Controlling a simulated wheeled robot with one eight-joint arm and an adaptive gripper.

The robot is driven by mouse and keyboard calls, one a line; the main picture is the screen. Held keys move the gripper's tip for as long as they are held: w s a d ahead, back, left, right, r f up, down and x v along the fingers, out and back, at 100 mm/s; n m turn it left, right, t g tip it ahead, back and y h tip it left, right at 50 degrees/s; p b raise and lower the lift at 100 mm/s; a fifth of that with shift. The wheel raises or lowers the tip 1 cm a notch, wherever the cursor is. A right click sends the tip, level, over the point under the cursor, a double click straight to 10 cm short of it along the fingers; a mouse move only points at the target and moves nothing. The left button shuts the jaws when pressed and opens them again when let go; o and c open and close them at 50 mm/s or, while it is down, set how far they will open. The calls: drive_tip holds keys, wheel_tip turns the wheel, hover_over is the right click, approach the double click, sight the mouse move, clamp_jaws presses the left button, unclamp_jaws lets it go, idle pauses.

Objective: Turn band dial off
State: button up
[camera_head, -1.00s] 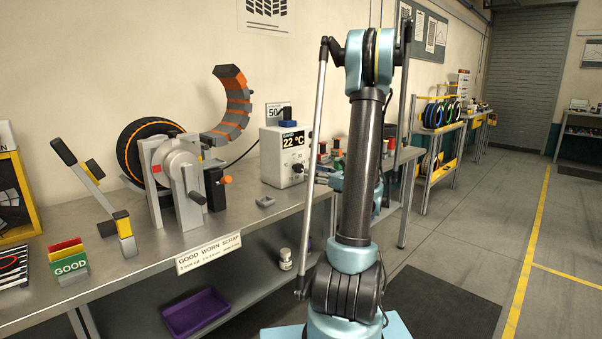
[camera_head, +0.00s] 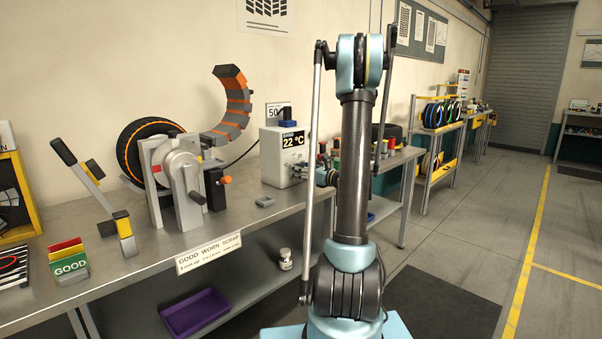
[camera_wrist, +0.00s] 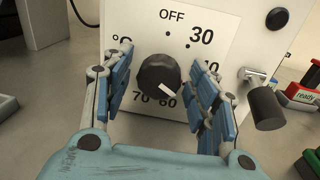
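The band dial is a round black knob (camera_wrist: 158,75) on the white face of the band control box (camera_wrist: 205,20). It shows in the wrist view, with OFF at the top of its scale and its white pointer aimed to the lower right, near the 60 side. My gripper (camera_wrist: 162,98) is open, its two blue fingers on either side of the knob; I cannot tell whether they touch it. In the head view the control box (camera_head: 279,160) stands on the bench and its display reads 22 °C. The knob is hidden there.
The tyre clamp (camera_head: 176,170) with its raised segmented arc stands left of the box. A small grey block (camera_head: 265,201) lies on the bench in front. In the wrist view a black cylindrical handle (camera_wrist: 265,108) juts out right of the dial, near my right finger.

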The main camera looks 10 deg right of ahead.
drive_tip(key=c, duration=1)
drive_tip(key=shift+d, duration=0.2)
drive_tip(key=shift+a, duration=0.15)
